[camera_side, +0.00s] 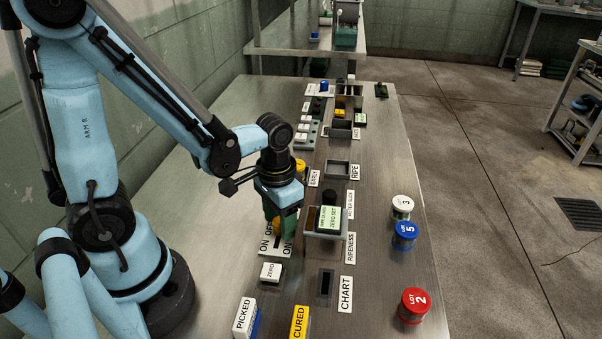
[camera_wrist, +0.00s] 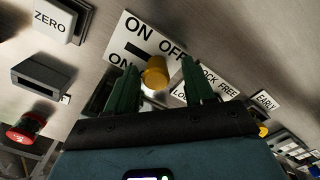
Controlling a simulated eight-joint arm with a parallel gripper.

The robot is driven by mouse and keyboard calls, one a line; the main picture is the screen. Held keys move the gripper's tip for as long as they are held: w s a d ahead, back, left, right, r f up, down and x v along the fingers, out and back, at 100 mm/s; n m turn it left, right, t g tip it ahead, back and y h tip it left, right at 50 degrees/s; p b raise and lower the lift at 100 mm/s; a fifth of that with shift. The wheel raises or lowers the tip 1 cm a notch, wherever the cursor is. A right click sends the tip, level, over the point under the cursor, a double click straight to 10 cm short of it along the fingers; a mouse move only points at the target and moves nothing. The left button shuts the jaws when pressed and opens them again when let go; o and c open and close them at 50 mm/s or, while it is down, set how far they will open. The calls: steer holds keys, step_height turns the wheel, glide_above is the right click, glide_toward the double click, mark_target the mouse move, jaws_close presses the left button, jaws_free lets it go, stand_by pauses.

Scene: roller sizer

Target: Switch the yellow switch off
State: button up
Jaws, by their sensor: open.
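The yellow switch (camera_wrist: 155,72) is a rounded yellow knob beside a white plate marked ON and OFF (camera_wrist: 135,35) in the wrist view. My gripper (camera_wrist: 159,68) is open, with one green finger on each side of the knob. I cannot tell whether either finger touches it. In the side view my gripper (camera_side: 280,220) points down over the ON/OFF plate (camera_side: 275,243), and its fingers largely hide the switch. I cannot tell for sure which position the switch is in.
A ZERO button (camera_side: 270,271) lies in front of the plate, with PICKED (camera_side: 244,318) and CURED (camera_side: 300,322) blocks nearer. A ripeness meter (camera_side: 325,222) stands close on the right. Red (camera_side: 413,305) and blue (camera_side: 405,235) lot jars stand at the right edge.

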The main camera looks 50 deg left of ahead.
step_height(320, 180, up, 12)
stand_by(0.9)
steer(key=t, duration=0.2)
steer(key=w+t, duration=0.1)
steer(key=t, duration=0.1)
steer(key=w+t, duration=0.1)
steer(key=t, duration=0.2)
steer(key=shift+w+a+r, duration=0.1)
steer(key=shift+a+r, duration=0.2)
steer(key=shift+r, duration=0.05)
stand_by(0.8)
